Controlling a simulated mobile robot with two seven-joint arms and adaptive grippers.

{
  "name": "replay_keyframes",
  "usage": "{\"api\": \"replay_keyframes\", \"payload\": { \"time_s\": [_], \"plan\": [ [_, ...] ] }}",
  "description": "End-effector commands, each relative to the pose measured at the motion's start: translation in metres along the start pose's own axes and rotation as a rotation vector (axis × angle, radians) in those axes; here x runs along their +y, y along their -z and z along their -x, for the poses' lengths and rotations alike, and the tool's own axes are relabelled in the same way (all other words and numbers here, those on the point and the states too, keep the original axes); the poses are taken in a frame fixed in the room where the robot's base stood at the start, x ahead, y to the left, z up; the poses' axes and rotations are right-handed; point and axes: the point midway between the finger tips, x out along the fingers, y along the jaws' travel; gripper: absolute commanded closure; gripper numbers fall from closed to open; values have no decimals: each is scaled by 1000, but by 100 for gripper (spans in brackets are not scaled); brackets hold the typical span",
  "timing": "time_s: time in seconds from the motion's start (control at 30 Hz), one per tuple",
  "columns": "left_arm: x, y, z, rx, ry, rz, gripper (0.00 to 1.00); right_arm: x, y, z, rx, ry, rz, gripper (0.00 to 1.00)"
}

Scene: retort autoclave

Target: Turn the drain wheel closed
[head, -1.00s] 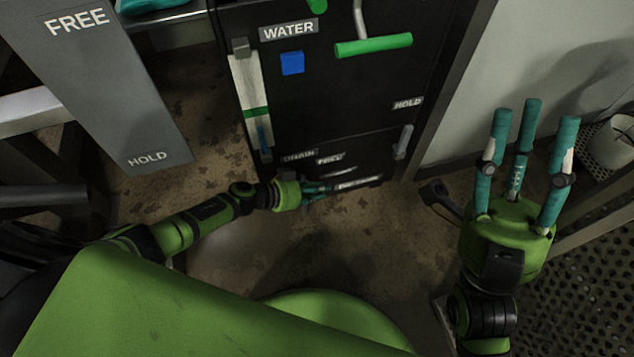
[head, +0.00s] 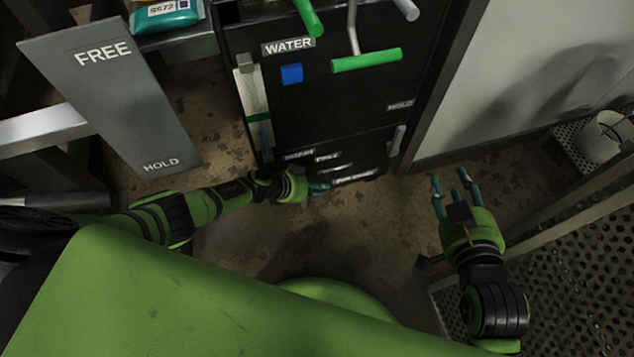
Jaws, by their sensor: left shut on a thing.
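The drain wheel itself cannot be made out; the low part of the black cabinet (head: 345,110) carries a small drain label (head: 299,155) with a few small plates beside and below it. My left gripper (head: 318,188) is at the foot of the cabinet, just under these labels. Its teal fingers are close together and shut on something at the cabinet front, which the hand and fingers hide. My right gripper (head: 453,185) is to the right of the cabinet, fingers spread and empty, over the floor.
The cabinet has a water label (head: 288,46), a blue square (head: 291,74), a green-handled lever (head: 366,60) and a gauge strip (head: 253,100). A grey FREE/HOLD board (head: 115,100) stands left. A perforated metal surface (head: 575,260) and a white container (head: 603,137) are at right.

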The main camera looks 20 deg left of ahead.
Motion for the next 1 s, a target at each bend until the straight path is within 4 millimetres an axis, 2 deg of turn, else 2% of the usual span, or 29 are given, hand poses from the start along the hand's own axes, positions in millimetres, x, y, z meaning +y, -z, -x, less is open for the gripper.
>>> {"api": "replay_keyframes", "payload": {
  "time_s": [0.2,0.5,0.7,1.0],
  "plan": [
    [5,-2,-1,-59,-1,-6,100,12,-63,18,-334,-23,-22,60],
    [5,-4,-3,-133,11,-15,100,21,-130,68,-728,-37,-56,60],
    [5,-6,-4,-173,17,-20,100,22,-155,98,-910,-40,-74,60],
    [5,-8,-6,-208,22,-21,100,22,-167,86,-910,-38,-73,60]
  ]
}}
